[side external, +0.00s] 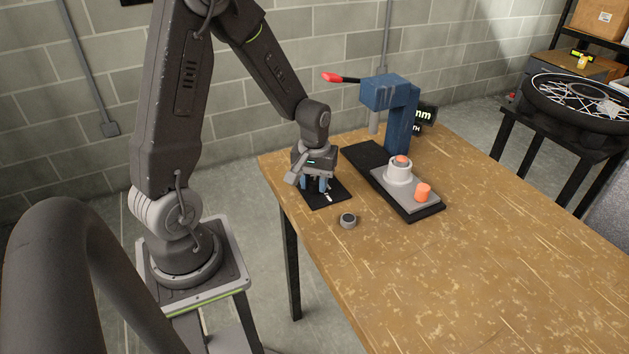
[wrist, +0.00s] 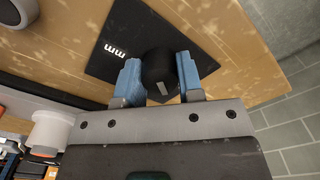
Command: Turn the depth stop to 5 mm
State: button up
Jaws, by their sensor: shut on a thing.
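The depth stop is a black round knob (wrist: 158,72) with a short white line on its face, on a black plate (wrist: 112,30) with white "mm" lettering. The same plate lies near the table's left edge in the side view (side external: 341,193). My gripper (wrist: 158,62) has its two blue fingers on either side of the knob, shut on it. In the side view my gripper (side external: 318,187) points down over the plate and hides the knob. The white line points toward the gripper body in the wrist view. I cannot read any scale numbers.
A blue press (side external: 398,115) with a red-tipped handle (side external: 333,77) stands behind right on a black base (side external: 362,158). A grey plate there carries a pale cylinder (side external: 398,174) and an orange plug (side external: 423,192). A small grey round part (side external: 348,221) lies in front. The table's right side is clear.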

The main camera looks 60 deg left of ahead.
aim_at(314, 180)
jog(key=m, duration=1)
jog(key=shift+m, duration=0.3)
dwell(0.4)
jog(key=o, duration=0.9)
notch_tip(314, 180, up, 14)
jog(key=shift+f, duration=0.1)
